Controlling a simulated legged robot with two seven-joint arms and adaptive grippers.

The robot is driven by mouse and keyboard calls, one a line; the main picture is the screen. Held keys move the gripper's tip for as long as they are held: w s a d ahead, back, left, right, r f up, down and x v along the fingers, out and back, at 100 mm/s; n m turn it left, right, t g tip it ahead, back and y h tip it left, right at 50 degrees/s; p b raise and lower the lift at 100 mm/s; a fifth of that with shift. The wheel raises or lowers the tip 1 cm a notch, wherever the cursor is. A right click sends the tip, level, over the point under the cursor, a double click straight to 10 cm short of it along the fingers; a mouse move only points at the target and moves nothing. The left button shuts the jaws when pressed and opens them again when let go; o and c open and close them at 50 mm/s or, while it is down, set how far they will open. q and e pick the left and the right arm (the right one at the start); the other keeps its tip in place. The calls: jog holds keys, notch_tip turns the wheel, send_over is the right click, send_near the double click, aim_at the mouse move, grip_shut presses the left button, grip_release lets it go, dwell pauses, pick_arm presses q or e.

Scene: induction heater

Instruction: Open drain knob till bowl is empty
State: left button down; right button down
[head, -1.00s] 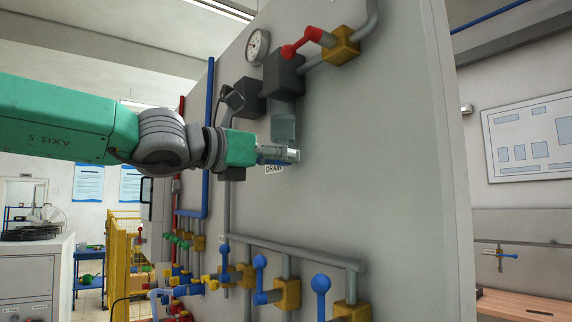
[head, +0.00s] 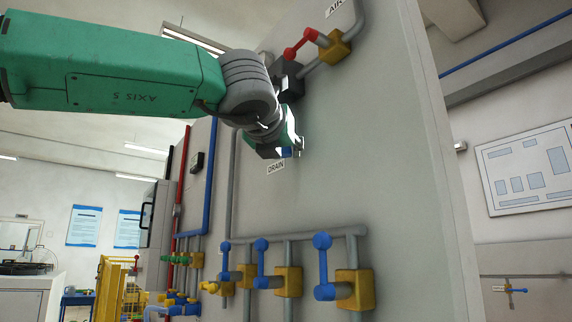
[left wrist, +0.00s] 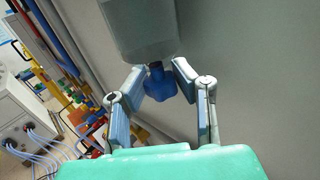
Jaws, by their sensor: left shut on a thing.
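The blue drain knob (left wrist: 160,86) sits under the clear grey bowl (left wrist: 140,32) in the left wrist view. My left gripper (left wrist: 159,73) has its two fingers on either side of the knob and is shut on it. In the head view my left gripper (head: 290,151) is at the grey panel, just above the DRAIN label (head: 276,167). My arm hides the bowl there, so its water level cannot be told. In the wrist view the bowl looks evenly grey with no clear water line. My right gripper is not in view.
The grey panel (head: 350,170) carries a red-handled valve (head: 301,43) above the gripper. Blue-handled valves (head: 322,262) on yellow bodies line a pipe below it. A blue pipe (head: 209,180) and a red pipe run down at the left. The panel right of the gripper is bare.

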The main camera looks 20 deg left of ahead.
pick_arm(q)
jog(key=shift+d+f+n+g+y, duration=0.1)
jog(key=shift+f+n+g+y, duration=0.1)
jog(key=shift+n+y, duration=0.5)
jog(key=shift+d+f+n+g+y, duration=0.1)
jog(key=shift+f+n+g+y, duration=0.15)
jog(key=shift+y, duration=0.75)
jog(key=shift+r+n, duration=0.1)
jog(key=shift+n, duration=0.15)
jog(key=c, duration=1.5)
grip_release()
jog(key=o, duration=0.3)
jog(key=shift+s+a+r, duration=0.1)
jog(key=shift+s, duration=0.1)
jog(key=shift+a+r, duration=0.1)
jog(key=shift+r, duration=0.05)
jog(key=shift+s+d, duration=0.2)
jog(key=shift+s, duration=0.05)
jog(key=v, duration=0.7)
jog(key=shift+s, duration=0.25)
